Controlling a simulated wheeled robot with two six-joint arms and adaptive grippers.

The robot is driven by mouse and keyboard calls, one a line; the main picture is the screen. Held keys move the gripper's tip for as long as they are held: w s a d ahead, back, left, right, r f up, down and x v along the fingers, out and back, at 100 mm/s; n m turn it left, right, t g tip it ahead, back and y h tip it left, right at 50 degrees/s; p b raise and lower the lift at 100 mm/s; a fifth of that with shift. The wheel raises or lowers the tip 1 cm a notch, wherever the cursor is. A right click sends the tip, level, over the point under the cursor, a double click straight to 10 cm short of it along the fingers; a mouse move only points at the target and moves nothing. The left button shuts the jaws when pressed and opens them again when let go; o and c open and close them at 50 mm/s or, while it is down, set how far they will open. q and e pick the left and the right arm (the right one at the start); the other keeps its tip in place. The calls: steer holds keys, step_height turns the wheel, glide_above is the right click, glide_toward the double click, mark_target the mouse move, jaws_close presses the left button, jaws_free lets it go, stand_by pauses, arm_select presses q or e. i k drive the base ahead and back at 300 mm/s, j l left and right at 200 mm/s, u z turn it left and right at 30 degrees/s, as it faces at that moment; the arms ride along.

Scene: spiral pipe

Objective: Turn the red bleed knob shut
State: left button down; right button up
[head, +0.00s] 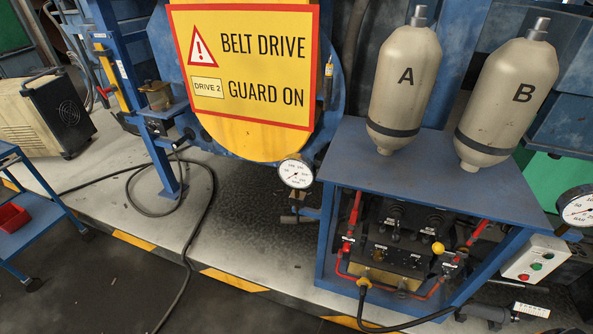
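A dark valve block (397,258) with black fittings and small labels sits inside the blue stand (327,205), under its top. A small red part (346,247), which looks like a knob, is at the left end of the block, beside a red pipe. I cannot tell which is the bleed knob, nor how far either is turned. A yellow ball-shaped knob (438,247) stands on the right of the block. Neither gripper shows.
Two beige cylinders, A (403,92) and B (507,100), stand on the blue stand. Red pipes and a black cable (375,325) run around the block. Pressure gauges (296,172) flank the stand. A white button box (535,258) is at right. Open floor lies at front left.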

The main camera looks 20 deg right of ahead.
mark_target(347, 246)
steer(key=k+l+z, duration=0.1)
steer(key=z, duration=1.35)
steer(key=i+l, duration=0.05)
